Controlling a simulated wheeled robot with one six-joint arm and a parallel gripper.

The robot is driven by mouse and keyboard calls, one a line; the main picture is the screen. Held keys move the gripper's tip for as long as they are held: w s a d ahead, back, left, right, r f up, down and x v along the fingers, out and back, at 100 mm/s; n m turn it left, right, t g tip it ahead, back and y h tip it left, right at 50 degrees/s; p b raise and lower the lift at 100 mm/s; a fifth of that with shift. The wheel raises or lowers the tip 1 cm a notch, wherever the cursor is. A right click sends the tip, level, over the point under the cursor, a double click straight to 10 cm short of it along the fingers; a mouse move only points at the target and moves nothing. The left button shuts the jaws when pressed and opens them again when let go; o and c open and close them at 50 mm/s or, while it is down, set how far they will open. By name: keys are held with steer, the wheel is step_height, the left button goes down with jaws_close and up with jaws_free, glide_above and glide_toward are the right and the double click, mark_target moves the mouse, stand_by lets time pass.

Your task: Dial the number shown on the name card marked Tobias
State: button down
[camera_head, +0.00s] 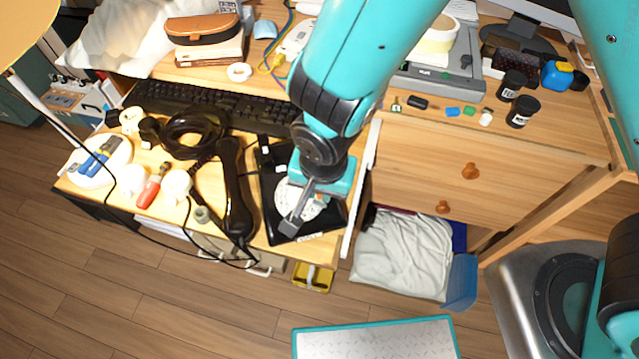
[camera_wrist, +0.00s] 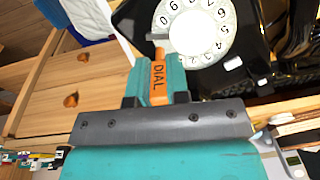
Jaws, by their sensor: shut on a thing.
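A black rotary phone (camera_head: 333,222) stands near the front edge of the desk. Its white dial (camera_head: 291,200) is partly hidden by my gripper (camera_head: 306,198). In the wrist view the dial (camera_wrist: 222,40) shows digits around its rim. My gripper (camera_wrist: 158,80) is shut on an orange dialling stick (camera_wrist: 158,84) lettered DIAL. The stick's tip is beside the dial's edge, near the 0; I cannot tell whether it touches. The black handset (camera_head: 234,190) lies off the phone, to its left. No card reading Tobias is legible.
A black keyboard (camera_head: 205,104) lies behind the phone. A black coil (camera_head: 195,132), a red-handled tool (camera_head: 150,190) and a white plate (camera_head: 100,160) crowd the left. A wooden drawer unit (camera_head: 425,155) stands to the right. Black jars (camera_head: 522,111) stand on it.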

step_height(320, 180, up, 6)
steer(key=s+p, duration=0.2)
steer(key=p, duration=0.2)
steer(key=shift+s+d+p, duration=0.3)
steer(key=shift+s+p, duration=0.05)
steer(key=shift+p, duration=0.05)
steer(key=shift+r, duration=0.1)
